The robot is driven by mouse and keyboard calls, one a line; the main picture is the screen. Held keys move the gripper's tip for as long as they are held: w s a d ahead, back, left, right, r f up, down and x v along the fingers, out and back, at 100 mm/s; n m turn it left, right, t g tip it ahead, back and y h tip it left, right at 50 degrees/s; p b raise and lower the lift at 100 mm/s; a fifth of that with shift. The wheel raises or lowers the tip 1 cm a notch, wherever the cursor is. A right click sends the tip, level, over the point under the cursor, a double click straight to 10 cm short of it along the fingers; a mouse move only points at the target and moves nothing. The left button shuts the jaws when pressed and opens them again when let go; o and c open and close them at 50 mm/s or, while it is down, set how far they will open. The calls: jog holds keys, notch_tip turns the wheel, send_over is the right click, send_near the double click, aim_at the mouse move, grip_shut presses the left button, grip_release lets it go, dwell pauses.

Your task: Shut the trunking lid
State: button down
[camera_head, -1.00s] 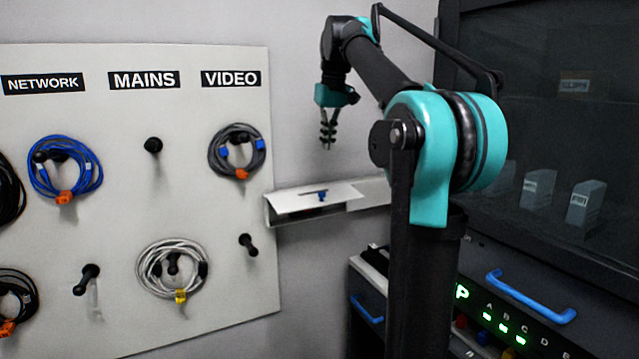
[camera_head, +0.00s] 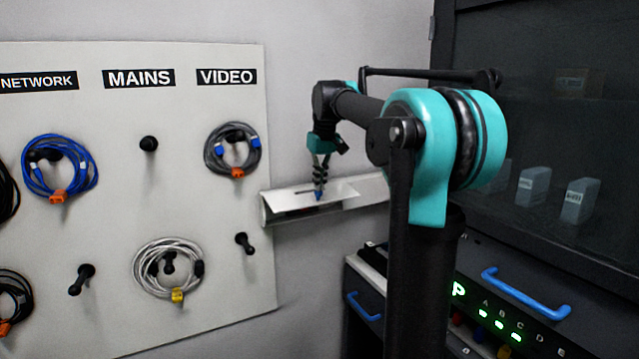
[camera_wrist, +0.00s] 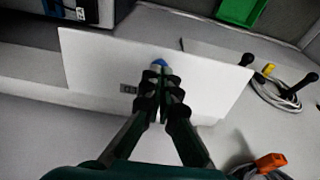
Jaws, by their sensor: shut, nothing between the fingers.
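The trunking (camera_head: 375,190) is a pale channel running along the wall right of the cable board. Its lid (camera_head: 280,200), a flat white plate, stands out at an angle over the channel, with a dark gap showing below its edge. In the wrist view the lid (camera_wrist: 210,90) fills the middle. A small blue piece (camera_wrist: 160,63) sits on it, just past my fingertips. My gripper (camera_head: 319,190) is shut and empty, pointing down at the lid; it also shows in the wrist view (camera_wrist: 161,78). I cannot tell whether the fingertips touch the lid.
The cable board (camera_head: 110,220) holds coiled cables on pegs, including a grey coil (camera_head: 232,150) near the trunking. A dark cabinet with a blue handle (camera_head: 525,292) stands at the right. In the wrist view a green bin (camera_wrist: 240,12) lies at the top.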

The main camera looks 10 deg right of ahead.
aim_at(319, 201)
jog(key=shift+f, duration=0.15)
dwell(0.3)
jog(key=shift+s+d+f+t+y, duration=0.1)
jog(key=shift+s+f+t+y, duration=0.2)
jog(key=shift+f+t, duration=0.4)
jog(key=shift+s+d+f+t+y, duration=0.1)
jog(key=shift+s+f+t+y, duration=0.15)
jog(key=shift+f+t, duration=0.4)
jog(key=w+f+t+y, duration=0.1)
jog(key=w+f+t, duration=0.1)
jog(key=f, duration=0.4)
jog(key=w+a+f+t+y, duration=0.1)
jog(key=w+f+t, duration=0.1)
jog(key=f+t, duration=0.3)
jog(key=shift+w+a+f, duration=0.25)
jog(key=shift+w+f, duration=0.05)
jog(key=shift+f, duration=0.35)
